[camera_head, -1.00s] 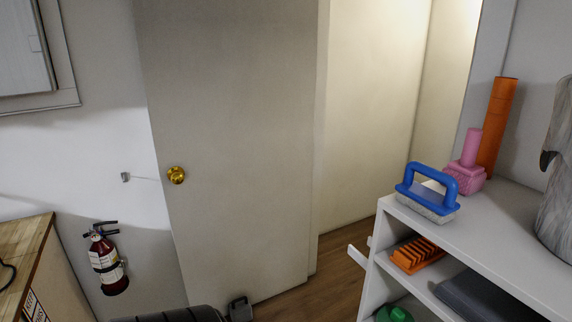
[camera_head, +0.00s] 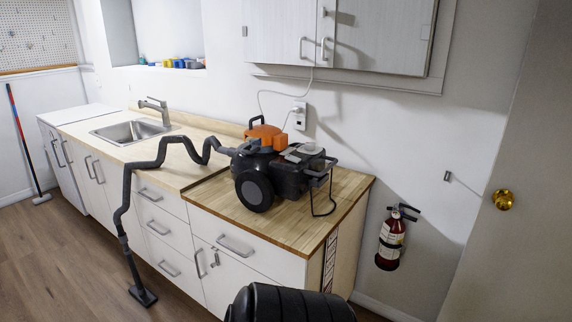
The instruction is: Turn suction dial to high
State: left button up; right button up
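A vacuum cleaner (camera_head: 272,165) with a black body, large black wheel and orange top stands on the wooden counter (camera_head: 338,198). Its black ribbed hose (camera_head: 165,147) runs left over the counter edge down to a floor nozzle (camera_head: 143,296). A suction dial cannot be made out at this size. Neither of my grippers is in view. A dark rounded ribbed shape at the bottom centre may be part of me or another thing; I cannot tell.
A sink (camera_head: 133,131) with a faucet is set in the counter to the left. A fire extinguisher (camera_head: 391,240) hangs on the wall right of the counter. A door with a brass knob (camera_head: 503,199) is at the right. Wooden floor (camera_head: 75,270) is open at the lower left.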

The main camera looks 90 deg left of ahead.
aim_at(310, 145)
jog(key=u, duration=2.85)
